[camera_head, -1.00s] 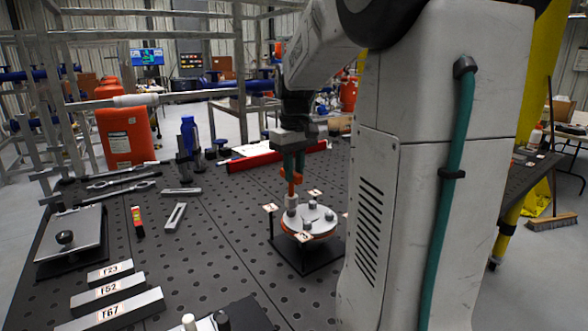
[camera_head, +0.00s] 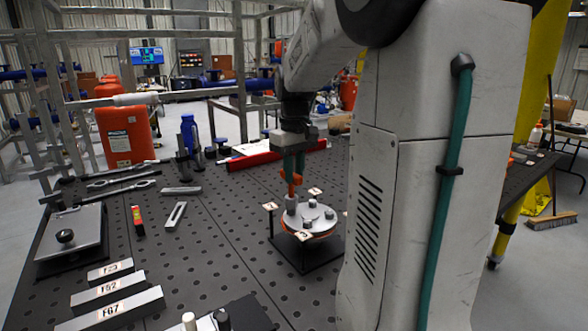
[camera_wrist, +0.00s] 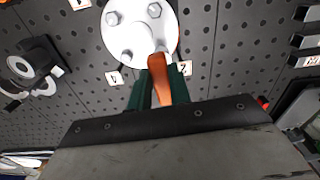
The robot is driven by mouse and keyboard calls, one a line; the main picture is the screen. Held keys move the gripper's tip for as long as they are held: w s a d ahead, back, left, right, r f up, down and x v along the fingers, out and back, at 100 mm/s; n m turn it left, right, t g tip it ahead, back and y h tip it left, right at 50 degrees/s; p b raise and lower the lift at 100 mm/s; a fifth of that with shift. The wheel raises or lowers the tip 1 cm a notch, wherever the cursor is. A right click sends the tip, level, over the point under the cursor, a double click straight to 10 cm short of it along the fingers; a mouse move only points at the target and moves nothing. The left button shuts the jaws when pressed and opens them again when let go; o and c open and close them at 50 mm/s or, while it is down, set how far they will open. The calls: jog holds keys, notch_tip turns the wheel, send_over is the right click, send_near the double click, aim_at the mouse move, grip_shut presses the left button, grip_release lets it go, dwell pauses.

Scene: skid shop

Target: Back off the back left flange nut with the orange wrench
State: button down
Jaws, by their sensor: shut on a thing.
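The round pale flange (camera_head: 318,214) with an orange rim sits on a black stand on the bench. Several nuts stand on its face, and small numbered tags surround it. My gripper (camera_head: 294,168) is above the flange's left side, its green fingers shut on the orange wrench (camera_head: 292,187). The wrench points down, and its grey socket end (camera_head: 291,204) is at a nut position on the flange, hiding that nut. In the wrist view the wrench (camera_wrist: 160,78) runs between the fingers to the flange (camera_wrist: 141,35). I cannot tell how fully the socket is seated.
A grey plate with a black knob (camera_head: 66,238) and labelled blocks (camera_head: 110,291) lie at the left. A slotted bar (camera_head: 175,216) and a small red level (camera_head: 138,220) lie mid-bench. Bench between is clear.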

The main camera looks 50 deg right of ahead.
jog(key=shift+f, duration=0.9)
jog(key=shift+d+n, duration=0.15)
jog(key=shift+n, duration=1.55)
jog(key=shift+d+n, duration=0.1)
jog(key=shift+n, duration=0.4)
jog(key=shift+d+n, duration=0.1)
jog(key=shift+n, duration=1.1)
